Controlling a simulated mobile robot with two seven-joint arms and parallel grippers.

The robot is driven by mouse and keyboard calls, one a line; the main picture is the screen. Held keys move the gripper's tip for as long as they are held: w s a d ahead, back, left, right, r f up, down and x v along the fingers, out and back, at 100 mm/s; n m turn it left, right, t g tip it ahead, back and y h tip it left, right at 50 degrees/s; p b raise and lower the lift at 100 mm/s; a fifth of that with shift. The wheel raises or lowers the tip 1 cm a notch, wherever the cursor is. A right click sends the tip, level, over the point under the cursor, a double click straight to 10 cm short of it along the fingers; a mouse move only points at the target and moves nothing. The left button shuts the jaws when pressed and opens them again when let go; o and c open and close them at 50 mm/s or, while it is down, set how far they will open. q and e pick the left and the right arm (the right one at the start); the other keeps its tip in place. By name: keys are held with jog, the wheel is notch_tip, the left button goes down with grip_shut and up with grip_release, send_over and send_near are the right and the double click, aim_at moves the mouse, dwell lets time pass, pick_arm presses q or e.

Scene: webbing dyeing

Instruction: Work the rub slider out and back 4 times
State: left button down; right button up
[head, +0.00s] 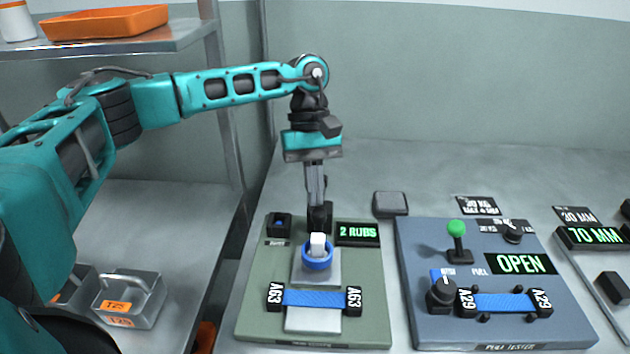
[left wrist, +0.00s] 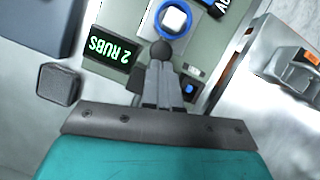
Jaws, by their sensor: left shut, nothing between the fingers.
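The rub slider (head: 317,261) is a blue ring with a white block in it, on the green rub board (head: 261,310). It stands behind the blue webbing strip (head: 315,298), which is held between two black A63 clamps. The board's display (head: 357,233) reads "2 RUBS". My left gripper (head: 319,222) points down just behind the slider, its fingers shut with nothing between them. In the left wrist view the shut fingers (left wrist: 161,60) end close to the slider's ring (left wrist: 173,18); I cannot tell whether they touch. My right gripper is not in view.
A blue-grey pull tester (head: 415,270) with a green-knobbed lever and an "OPEN" display stands to the right. A dark grey block (head: 390,203) lies behind the boards. Metal weights (head: 130,298) sit at left. The bench behind is mostly clear.

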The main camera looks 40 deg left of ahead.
pick_arm(q)
jog(key=b, duration=0.1)
send_over(310, 261)
jog(key=shift+f, duration=0.1)
dwell(0.4)
